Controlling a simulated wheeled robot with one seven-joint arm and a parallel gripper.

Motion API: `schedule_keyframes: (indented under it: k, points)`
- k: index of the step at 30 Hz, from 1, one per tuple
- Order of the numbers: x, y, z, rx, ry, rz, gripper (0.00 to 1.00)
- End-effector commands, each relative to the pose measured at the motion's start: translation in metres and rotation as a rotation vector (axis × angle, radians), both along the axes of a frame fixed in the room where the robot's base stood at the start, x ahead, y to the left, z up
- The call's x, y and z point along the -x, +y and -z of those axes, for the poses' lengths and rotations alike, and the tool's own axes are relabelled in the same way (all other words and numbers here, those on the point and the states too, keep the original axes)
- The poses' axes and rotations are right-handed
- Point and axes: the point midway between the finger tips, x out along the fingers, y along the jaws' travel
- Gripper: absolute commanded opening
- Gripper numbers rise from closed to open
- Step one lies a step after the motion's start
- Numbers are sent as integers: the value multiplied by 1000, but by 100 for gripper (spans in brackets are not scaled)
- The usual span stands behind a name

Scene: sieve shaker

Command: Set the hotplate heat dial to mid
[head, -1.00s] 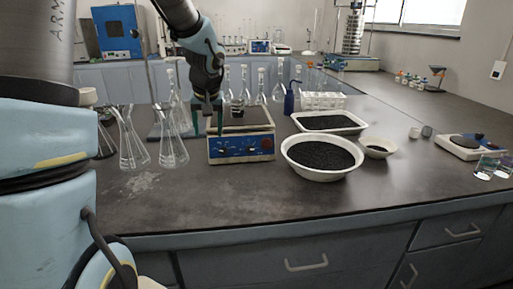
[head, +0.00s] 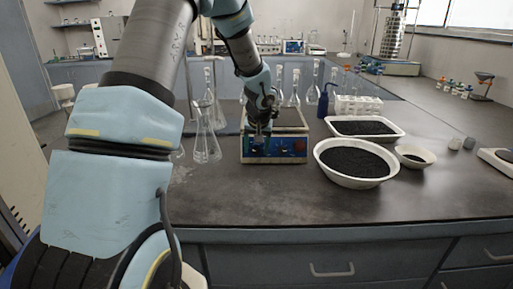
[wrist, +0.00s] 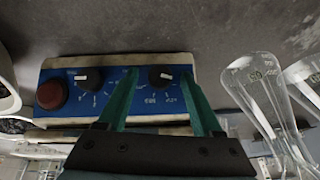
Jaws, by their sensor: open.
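The hotplate (head: 286,157) has a blue front panel and stands on the dark bench. In the wrist view its panel (wrist: 118,84) appears upside down, with a red button (wrist: 51,95), one black dial with a white mark (wrist: 88,76) and a second such dial (wrist: 162,75). The panel lettering is too small to read, so I cannot tell which dial is heat. My gripper (wrist: 160,74) is open, its green fingers on either side of the second dial with gaps showing; depth is unclear. In the head view my gripper (head: 263,138) is in front of the panel's left part, hiding it.
Glass flasks (head: 207,140) stand just left of the hotplate; one also shows near my gripper in the wrist view (wrist: 262,85). A white bowl of black grains (head: 356,180) and a white tray (head: 398,135) are to the right. The bench front is clear.

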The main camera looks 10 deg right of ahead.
Motion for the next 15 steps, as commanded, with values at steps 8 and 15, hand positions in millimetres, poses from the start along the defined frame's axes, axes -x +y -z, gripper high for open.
schedule_keyframes:
  k: [8, 15]
  points:
    - [-1, 0, 1, 0, -1, 0, 67]
    - [-1, 0, 1, 0, 0, 0, 41]
